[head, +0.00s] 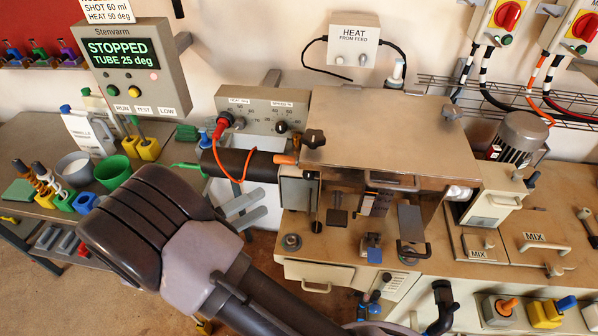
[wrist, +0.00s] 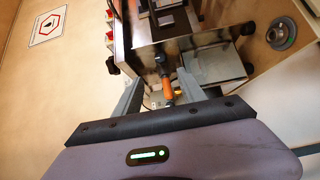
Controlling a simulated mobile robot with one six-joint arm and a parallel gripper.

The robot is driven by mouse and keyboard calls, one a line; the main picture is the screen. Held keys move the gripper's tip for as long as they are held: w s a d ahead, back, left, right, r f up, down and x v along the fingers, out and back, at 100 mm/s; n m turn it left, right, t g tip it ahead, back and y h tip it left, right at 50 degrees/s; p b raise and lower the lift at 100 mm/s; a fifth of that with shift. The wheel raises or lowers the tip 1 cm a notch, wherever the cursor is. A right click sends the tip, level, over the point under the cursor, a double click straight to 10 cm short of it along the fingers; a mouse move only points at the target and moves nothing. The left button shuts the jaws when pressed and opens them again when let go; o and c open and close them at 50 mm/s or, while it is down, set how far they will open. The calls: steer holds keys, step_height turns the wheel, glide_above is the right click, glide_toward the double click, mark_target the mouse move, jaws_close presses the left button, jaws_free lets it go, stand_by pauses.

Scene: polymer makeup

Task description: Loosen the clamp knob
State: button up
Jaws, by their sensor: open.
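No label shows which is the clamp knob. An orange handle (head: 285,158) lies at the end of the black tube (head: 240,163), left of the housing. My gripper (head: 263,203) is open, left of and below the housing. In the wrist view, an orange handle (wrist: 168,90) with a dark end appears between the two grey fingers of my gripper (wrist: 160,77); I cannot tell its distance. No contact is visible.
A control box (head: 262,110) with dials sits behind the tube. A screen (head: 118,52) reads STOPPED, TUBE 25 deg. A bench (head: 50,135) with cups and coloured tools is at the left. Lidded MIX bins (head: 535,245) are at the right.

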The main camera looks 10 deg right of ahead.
mark_target(305, 177)
steer(key=b+x, duration=0.2)
steer(key=x, duration=1.1)
steer(key=shift+c, duration=0.2)
jaws_close()
